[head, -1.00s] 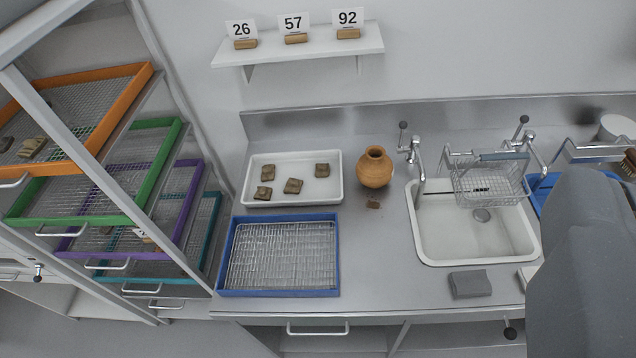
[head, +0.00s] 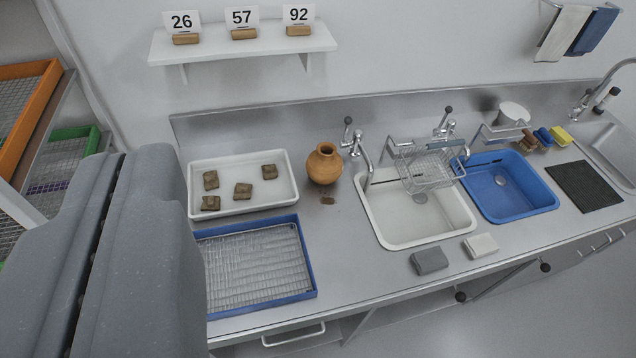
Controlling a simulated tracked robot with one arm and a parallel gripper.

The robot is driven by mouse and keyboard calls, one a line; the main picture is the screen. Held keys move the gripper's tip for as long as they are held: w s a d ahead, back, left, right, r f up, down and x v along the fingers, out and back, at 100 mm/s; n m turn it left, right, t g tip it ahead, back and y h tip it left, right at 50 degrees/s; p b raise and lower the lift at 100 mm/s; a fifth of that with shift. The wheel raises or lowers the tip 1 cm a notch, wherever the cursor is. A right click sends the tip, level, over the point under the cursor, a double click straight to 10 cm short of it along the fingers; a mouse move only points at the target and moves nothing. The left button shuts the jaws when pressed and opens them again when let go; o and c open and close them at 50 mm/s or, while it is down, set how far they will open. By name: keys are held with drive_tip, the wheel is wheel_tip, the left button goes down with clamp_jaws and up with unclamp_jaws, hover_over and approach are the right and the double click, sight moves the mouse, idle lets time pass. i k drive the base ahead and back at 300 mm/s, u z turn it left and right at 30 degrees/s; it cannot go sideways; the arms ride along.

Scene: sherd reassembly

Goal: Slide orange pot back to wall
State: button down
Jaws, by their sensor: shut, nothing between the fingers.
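The orange pot (head: 325,165) stands upright on the steel counter, between the white tray and the first tap. Bare counter shows between it and the low steel backsplash (head: 270,122) at the foot of the wall (head: 400,50), so it stands apart from the wall. A small brown sherd (head: 328,199) lies on the counter just in front of the pot. A large grey part of my own arm fills the lower left and hides the counter's left end.
A white tray (head: 289,205) with several sherds is left of the pot; a blue-framed mesh tray (head: 308,262) is in front. The white sink (head: 408,240), wire basket (head: 428,168) and blue basin (head: 515,205) are right. A shelf (head: 240,50) with numbered cards hangs above.

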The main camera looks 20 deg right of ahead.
sight(324, 166)
drive_tip(key=u, duration=0.1)
drive_tip(key=i, duration=1)
drive_tip(key=z, duration=0.1)
